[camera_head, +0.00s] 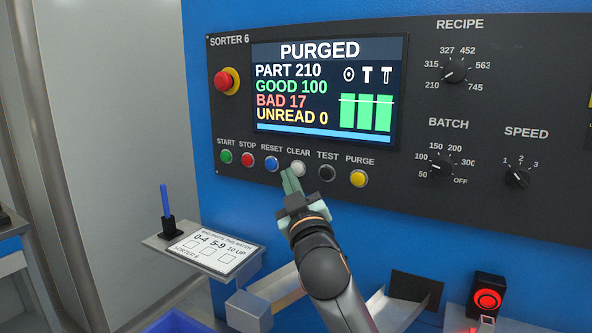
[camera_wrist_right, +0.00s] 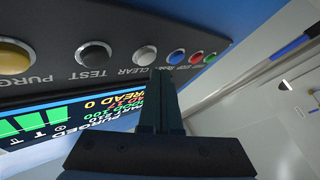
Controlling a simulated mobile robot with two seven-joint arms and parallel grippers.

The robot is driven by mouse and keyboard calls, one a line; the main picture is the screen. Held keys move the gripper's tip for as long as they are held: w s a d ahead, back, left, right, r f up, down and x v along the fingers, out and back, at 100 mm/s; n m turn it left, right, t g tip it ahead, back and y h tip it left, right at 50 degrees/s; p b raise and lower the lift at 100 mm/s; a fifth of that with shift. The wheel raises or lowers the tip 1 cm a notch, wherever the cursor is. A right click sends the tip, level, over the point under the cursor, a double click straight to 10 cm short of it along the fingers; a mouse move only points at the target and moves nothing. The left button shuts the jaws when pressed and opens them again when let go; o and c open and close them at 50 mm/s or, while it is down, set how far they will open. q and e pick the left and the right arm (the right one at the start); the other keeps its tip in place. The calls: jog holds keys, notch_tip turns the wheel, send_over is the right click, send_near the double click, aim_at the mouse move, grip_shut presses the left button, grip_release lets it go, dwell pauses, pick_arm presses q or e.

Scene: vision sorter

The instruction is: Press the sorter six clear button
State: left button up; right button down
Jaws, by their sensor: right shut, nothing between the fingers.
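The Sorter 6 panel (camera_head: 225,120) is dark, on a blue machine. The white CLEAR button (camera_head: 298,168) sits in a row of buttons below the screen, between the blue RESET button (camera_head: 271,163) and the black TEST button (camera_head: 327,173). My right gripper (camera_head: 290,181) is shut and empty, its tips just below and slightly left of CLEAR. In the right wrist view, the CLEAR button (camera_wrist_right: 145,56) shows just beyond the fingertips (camera_wrist_right: 161,78); I cannot tell whether they touch. The screen (camera_head: 325,90) reads PURGED, PART 210, GOOD 100, BAD 17, UNREAD 0. My left gripper is not in view.
A red emergency knob (camera_head: 227,80) is at the panel's left, and a yellow PURGE button (camera_head: 358,178) ends the row. RECIPE, BATCH and SPEED dials are at the right. A small shelf (camera_head: 205,250) with a card and blue pen juts out lower left. A red-lit button (camera_head: 487,299) is lower right.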

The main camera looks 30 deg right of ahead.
jog(key=shift+w+d, duration=0.25)
jog(key=shift+d, duration=0.15)
jog(key=shift+w+d+p, duration=0.2)
jog(key=shift+d+p, duration=0.15)
dwell(0.8)
jog(key=shift+a, duration=0.1)
jog(key=shift+s+a, duration=0.45)
jog(key=shift+a, duration=0.15)
jog(key=shift+s+a, duration=0.4)
jog(key=shift+a, duration=0.35)
jog(key=shift+s+a, duration=0.45)
jog(key=shift+a, duration=0.25)
jog(key=shift+s+a, duration=0.4)
jog(key=shift+a, duration=0.35)
